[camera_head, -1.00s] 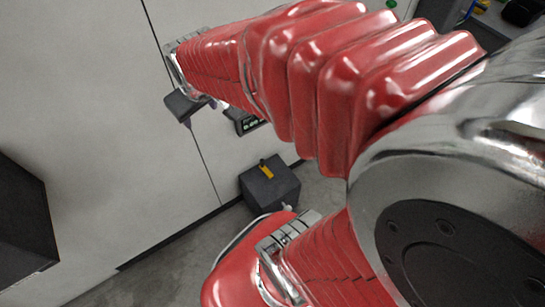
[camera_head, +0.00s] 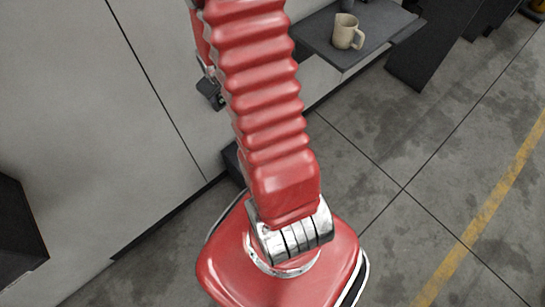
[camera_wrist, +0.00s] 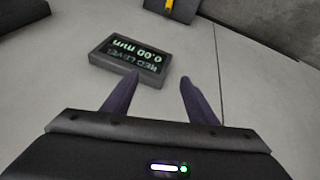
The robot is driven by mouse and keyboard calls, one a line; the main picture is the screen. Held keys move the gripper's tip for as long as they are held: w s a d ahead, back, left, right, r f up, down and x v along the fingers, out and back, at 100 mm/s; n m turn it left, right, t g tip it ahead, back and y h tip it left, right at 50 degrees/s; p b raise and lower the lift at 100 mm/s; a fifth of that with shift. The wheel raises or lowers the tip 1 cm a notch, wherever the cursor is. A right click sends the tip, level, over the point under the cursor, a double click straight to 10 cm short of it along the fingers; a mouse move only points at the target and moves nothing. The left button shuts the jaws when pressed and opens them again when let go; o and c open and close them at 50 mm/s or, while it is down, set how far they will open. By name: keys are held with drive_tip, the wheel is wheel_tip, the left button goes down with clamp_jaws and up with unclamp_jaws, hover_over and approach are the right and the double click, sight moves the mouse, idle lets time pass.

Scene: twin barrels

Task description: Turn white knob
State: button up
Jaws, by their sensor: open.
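No white knob shows in either view. My gripper (camera_wrist: 160,76) shows in the wrist view with its two dark purple fingers spread apart and nothing between them. Just beyond the fingertips, a dark display box (camera_wrist: 96,59) is on the pale wall. Its glowing text is upside down and seems to read "RED LEVEL 0.00 mm".
A grey shelf (camera_head: 330,45) at the top bears a beige mug (camera_head: 347,32). A dark box (camera_head: 18,228) juts in at left. Another dark box (camera_head: 230,160) is mostly hidden behind my arm. A yellow-handled dark block (camera_wrist: 185,11) is at the wrist view's top.

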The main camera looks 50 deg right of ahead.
drive_tip(key=s+d+f, duration=0.3)
drive_tip(key=f, duration=0.6)
drive_tip(key=s+d+f, duration=0.2)
drive_tip(key=s+f, duration=0.2)
drive_tip(key=f, duration=0.4)
drive_tip(key=s+d+f, duration=0.3)
drive_tip(key=f, duration=0.6)
drive_tip(key=s+a+f, duration=0.3)
drive_tip(key=s+f, duration=0.4)
drive_tip(key=f, duration=0.2)
drive_tip(key=s+a+f+m, duration=0.1)
drive_tip(key=s+a+f, duration=0.3)
drive_tip(key=s+f, duration=0.3)
wheel_tip(320, 180, down, 2)
drive_tip(key=shift+s+f, duration=0.15)
drive_tip(key=shift+s, duration=0.1)
drive_tip(key=shift+x, duration=6.9)
drive_tip(key=c, duration=1.1)
